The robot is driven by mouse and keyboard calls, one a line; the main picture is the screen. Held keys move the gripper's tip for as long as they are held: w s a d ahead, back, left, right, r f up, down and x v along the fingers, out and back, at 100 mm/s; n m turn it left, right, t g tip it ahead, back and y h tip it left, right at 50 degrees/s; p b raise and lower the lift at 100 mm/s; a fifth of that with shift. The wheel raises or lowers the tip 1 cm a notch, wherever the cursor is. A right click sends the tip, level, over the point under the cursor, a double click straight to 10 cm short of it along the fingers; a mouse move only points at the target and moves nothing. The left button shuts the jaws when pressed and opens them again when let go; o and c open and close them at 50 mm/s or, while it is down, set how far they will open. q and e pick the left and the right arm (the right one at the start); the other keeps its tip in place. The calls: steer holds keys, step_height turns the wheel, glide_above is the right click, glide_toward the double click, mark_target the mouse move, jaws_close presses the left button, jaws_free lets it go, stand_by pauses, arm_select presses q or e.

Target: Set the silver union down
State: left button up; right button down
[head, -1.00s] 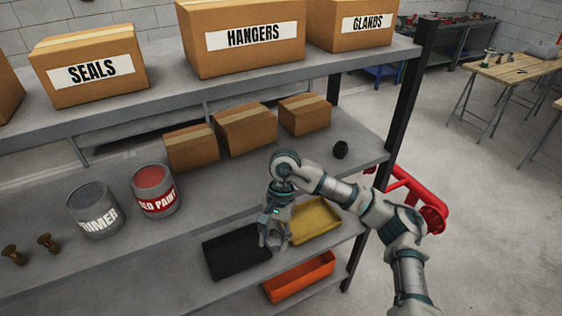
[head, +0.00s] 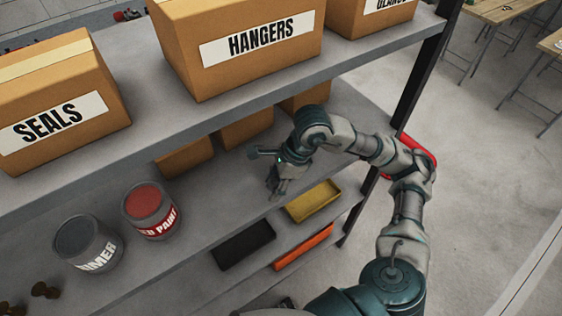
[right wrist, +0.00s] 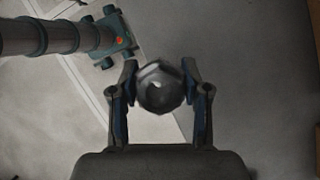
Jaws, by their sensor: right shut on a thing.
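The silver union (right wrist: 160,87) is a round, hex-shaped metal ring seen end-on in the right wrist view. The two fingers of my right gripper (right wrist: 160,90) press on it from both sides. In the head view my right gripper (head: 274,190) points down at the front part of the middle shelf (head: 225,182). The union is too small or hidden to make out there. I cannot tell the gap between gripper and shelf. My left gripper is not in view.
Paint cans (head: 149,211) and brass fittings (head: 45,290) stand to the left. Cardboard boxes (head: 246,130) line the back. A black tray (head: 244,245), yellow tray (head: 313,202) and orange tray (head: 303,247) sit lower. The upper shelf (head: 150,135) overhangs.

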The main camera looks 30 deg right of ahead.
steer(key=w+d, duration=0.1)
steer(key=w, duration=0.1)
steer(key=w+d+p, duration=0.1)
steer(key=w+d, duration=0.1)
steer(key=w+d+p, duration=0.1)
steer(key=w+d, duration=0.1)
steer(key=shift+w+d+f, duration=0.1)
steer(key=shift+w+f, duration=0.25)
steer(key=shift+w+d+f, duration=0.1)
steer(key=shift+w+d, duration=0.05)
steer(key=shift+w, duration=0.05)
steer(key=shift+f, duration=0.25)
step_height(320, 180, down, 2)
steer(key=shift+s+f+p, duration=0.1)
steer(key=shift+p, duration=0.55)
steer(key=shift+f, duration=0.3)
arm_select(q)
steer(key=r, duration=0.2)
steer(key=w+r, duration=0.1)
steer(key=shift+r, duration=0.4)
arm_select(e)
steer(key=shift+d+f, duration=0.15)
steer(key=c, duration=0.5)
jaws_free()
steer(key=shift+c, duration=0.2)
